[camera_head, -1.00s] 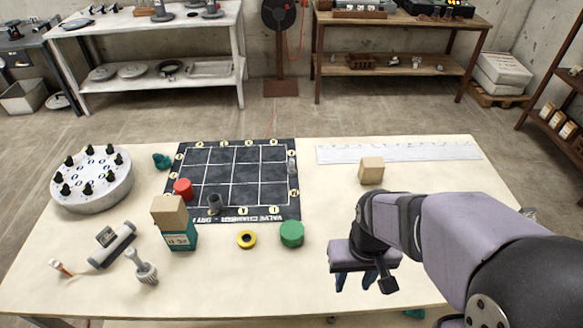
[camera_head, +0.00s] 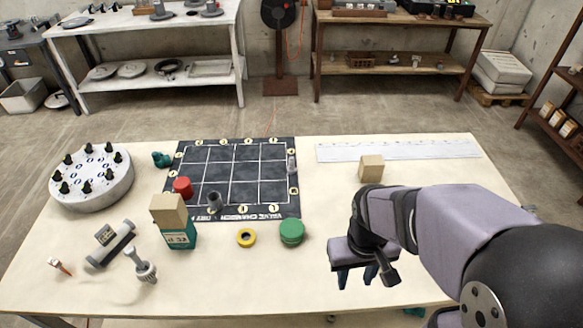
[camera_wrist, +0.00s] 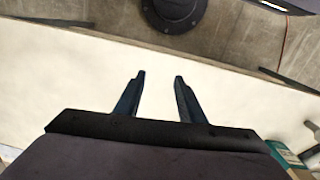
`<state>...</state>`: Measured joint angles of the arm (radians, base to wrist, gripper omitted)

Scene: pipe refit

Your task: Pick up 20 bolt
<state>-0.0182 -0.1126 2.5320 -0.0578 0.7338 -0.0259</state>
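A round grey flange plate (camera_head: 95,195) with several black bolts (camera_head: 89,148) standing upright around its rim is at the table's left side. A grey bolt-like piece (camera_head: 146,272) with a thick ridged end lies at the front left. No readable "20" shows on either, so I cannot tell which one is the 20 bolt. My gripper (camera_head: 357,276) is above the front right of the table, far to the right of these pieces. In the wrist view, its two dark fingers (camera_wrist: 160,76) are apart with nothing between them.
A black grid mat (camera_head: 238,178) holds a red cap (camera_head: 183,187) and a grey cylinder (camera_head: 214,201). A wooden block (camera_head: 169,211) tops a teal box (camera_head: 180,238). A yellow ring (camera_head: 246,237) and green cap (camera_head: 292,231) stand left of my gripper. Another wooden block (camera_head: 371,169) is behind it.

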